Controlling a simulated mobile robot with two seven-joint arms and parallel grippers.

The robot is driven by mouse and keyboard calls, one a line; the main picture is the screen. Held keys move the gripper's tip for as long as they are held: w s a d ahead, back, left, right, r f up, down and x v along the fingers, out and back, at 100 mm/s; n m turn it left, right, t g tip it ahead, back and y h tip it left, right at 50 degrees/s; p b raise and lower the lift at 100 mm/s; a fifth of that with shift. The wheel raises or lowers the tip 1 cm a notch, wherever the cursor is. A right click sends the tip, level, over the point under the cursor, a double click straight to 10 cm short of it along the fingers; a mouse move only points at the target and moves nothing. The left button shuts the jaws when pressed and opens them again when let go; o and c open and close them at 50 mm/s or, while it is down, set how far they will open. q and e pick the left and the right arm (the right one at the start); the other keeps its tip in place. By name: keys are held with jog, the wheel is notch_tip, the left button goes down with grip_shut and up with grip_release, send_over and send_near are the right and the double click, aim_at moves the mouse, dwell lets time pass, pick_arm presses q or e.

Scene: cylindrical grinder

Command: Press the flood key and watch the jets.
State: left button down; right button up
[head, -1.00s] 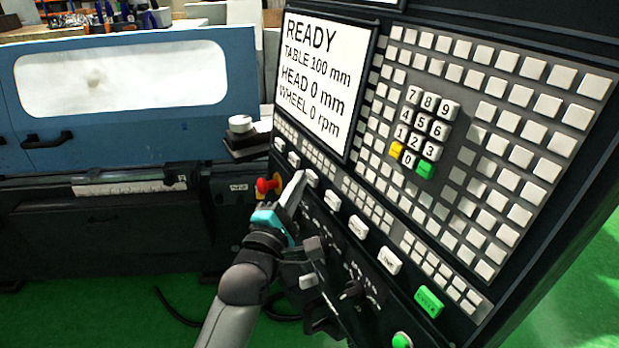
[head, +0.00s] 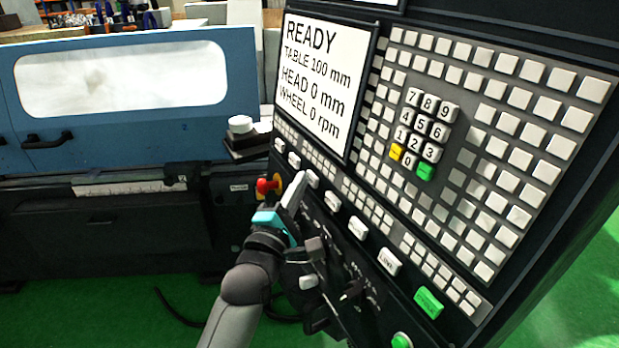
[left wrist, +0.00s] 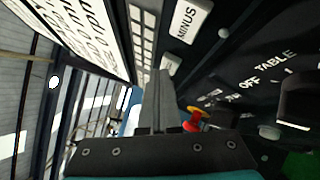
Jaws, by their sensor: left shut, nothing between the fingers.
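My left gripper (head: 298,184) is shut and empty. Its fingertips are beside the third white key (head: 313,179) in the slanting row under the screen. I cannot tell whether they touch a key. In the left wrist view the shut fingers (left wrist: 158,80) point at the panel, next to a white key (left wrist: 172,65) whose label I cannot read. A key marked MINUS (left wrist: 190,20) is above it. No label reading flood is legible, so I cannot tell which key it is. No jets show. My right gripper is not in view.
The screen (head: 325,82) reads READY, table 100 mm, head 0 mm, wheel 0 rpm. A red emergency button (head: 265,186) is just left of the gripper. Switches and a dark knob (head: 352,290) lie below the keys. The blue grinder door (head: 130,140) with a window is closed.

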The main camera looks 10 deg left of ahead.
pick_arm(q)
jog(key=shift+s+a+r, duration=0.15)
jog(key=shift+s+a, duration=0.25)
jog(key=shift+a, duration=0.1)
jog(key=shift+a+p, duration=0.1)
jog(key=shift+p, duration=0.25)
jog(key=s+a+p, duration=0.1)
jog(key=a, duration=0.1)
jog(key=s+a+p, duration=0.1)
jog(key=s, duration=0.1)
jog(key=shift+a+r, duration=0.35)
jog(key=shift+r, duration=0.05)
